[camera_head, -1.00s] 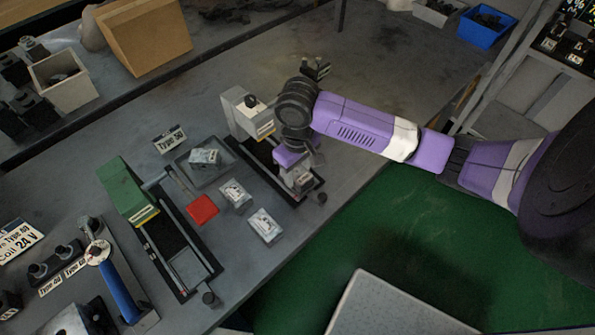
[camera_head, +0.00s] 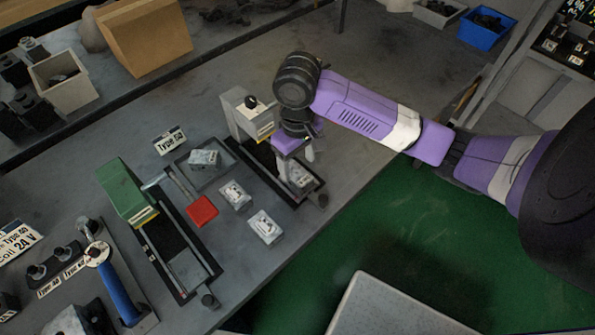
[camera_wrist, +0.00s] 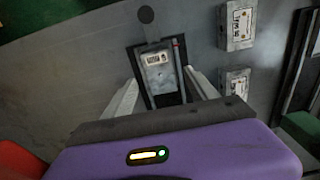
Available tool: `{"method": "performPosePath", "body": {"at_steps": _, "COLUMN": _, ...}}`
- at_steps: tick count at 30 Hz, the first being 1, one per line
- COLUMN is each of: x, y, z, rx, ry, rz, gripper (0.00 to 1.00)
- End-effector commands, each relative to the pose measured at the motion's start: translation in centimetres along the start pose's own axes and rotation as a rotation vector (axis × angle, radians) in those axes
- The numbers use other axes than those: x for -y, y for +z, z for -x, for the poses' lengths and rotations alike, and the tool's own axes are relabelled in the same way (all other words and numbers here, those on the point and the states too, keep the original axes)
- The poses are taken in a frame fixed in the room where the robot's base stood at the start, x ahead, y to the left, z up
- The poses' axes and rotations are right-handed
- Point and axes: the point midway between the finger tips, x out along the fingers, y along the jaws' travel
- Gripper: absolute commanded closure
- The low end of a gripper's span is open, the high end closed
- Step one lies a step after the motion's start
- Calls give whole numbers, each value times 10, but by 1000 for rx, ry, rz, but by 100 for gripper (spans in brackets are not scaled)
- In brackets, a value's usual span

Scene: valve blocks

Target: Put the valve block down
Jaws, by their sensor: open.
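A grey valve block (camera_wrist: 157,74) lies in the dark slide of a fixture (camera_wrist: 133,60), near its end, in the wrist view. In the head view the block (camera_head: 301,177) shows in the fixture's front end, partly hidden by my gripper. My gripper (camera_head: 309,150) hangs above it. In the wrist view its two fingers (camera_wrist: 162,84) are spread apart, with the block beyond and between them and nothing gripped. The gap between fingers and block is hard to judge.
Two more valve blocks (camera_head: 235,195) (camera_head: 265,228) lie on the bench left of the fixture, and another (camera_head: 204,158) sits in a grey tray (camera_head: 224,179). The fixture's grey head (camera_head: 239,115) rises behind my gripper.

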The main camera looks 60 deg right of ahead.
Motion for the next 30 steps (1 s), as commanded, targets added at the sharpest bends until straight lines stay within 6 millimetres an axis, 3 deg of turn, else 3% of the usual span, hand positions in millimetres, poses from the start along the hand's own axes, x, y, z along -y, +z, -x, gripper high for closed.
{"method": "performPosePath", "body": {"at_steps": 3, "x": 0, "y": -1, "z": 28, "rx": -4, "ry": 2, "rz": 3, "gripper": 33}}
{"method": "performPosePath", "body": {"at_steps": 10, "x": -1, "y": -1, "z": 61, "rx": -4, "ry": 4, "rz": 1, "gripper": 33}}
{"method": "performPosePath", "body": {"at_steps": 30, "x": 0, "y": 0, "z": 68, "rx": -4, "ry": 1, "rz": 0, "gripper": 33}}
